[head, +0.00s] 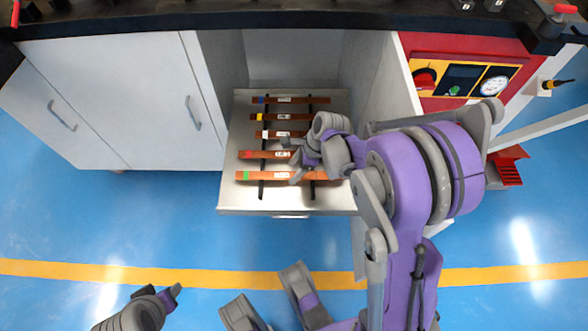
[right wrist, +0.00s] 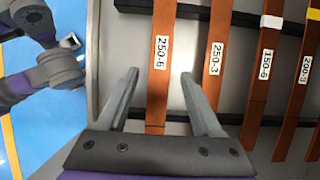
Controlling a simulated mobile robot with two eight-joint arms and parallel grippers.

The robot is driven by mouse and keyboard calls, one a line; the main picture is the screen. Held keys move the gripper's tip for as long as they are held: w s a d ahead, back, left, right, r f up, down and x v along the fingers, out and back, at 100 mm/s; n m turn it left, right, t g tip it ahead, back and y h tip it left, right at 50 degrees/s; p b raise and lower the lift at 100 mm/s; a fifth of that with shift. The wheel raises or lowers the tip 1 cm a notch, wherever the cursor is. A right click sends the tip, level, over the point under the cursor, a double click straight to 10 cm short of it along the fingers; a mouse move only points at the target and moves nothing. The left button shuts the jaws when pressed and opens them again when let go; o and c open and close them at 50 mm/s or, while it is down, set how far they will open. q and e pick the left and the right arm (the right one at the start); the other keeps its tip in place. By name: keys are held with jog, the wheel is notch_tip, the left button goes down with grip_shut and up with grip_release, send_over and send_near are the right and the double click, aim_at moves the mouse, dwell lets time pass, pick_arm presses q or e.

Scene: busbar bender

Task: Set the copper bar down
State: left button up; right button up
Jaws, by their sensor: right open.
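Several flat copper bars lie across two black rails in an open drawer (head: 228,200). The front bar (head: 262,175) has a green mark; in the right wrist view this bar (right wrist: 161,55) reads 250-6. My right gripper (head: 292,162) is over the front bars. In the right wrist view its two fingers (right wrist: 159,74) are open on either side of the 250-6 bar, with gaps to both sides. The bar rests on the rails. The 250-3 bar (right wrist: 216,50) lies beside it. My left gripper (head: 172,293) is low at the left, away from the drawer; its jaws are unclear.
The 150-6 bar (right wrist: 268,55) and 200-3 bar (right wrist: 303,75) lie farther back. White cabinet doors (head: 115,95) stand left of the drawer, and a red control panel (head: 463,75) with a gauge is at right. The blue floor (head: 150,230) in front is clear.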

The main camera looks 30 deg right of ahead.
jog(key=p+v, duration=0.3)
jog(key=v, duration=0.8)
jog(key=s+a+r+n+h, duration=0.1)
jog(key=s+a+n, duration=0.2)
jog(key=s+n, duration=0.2)
jog(key=s+a+r+n+t+h, duration=0.1)
jog(key=s+a+n, duration=0.3)
jog(key=n, duration=0.7)
jog(key=s+a+r+n+t+h, duration=0.1)
jog(key=s+a+r+n, duration=0.1)
jog(key=s+n, duration=0.4)
jog(key=shift+a+n+h, duration=0.4)
jog(key=shift+a+n, duration=0.35)
jog(key=shift+n, duration=0.45)
jog(key=shift+s+d, duration=0.1)
jog(key=shift+s, duration=0.05)
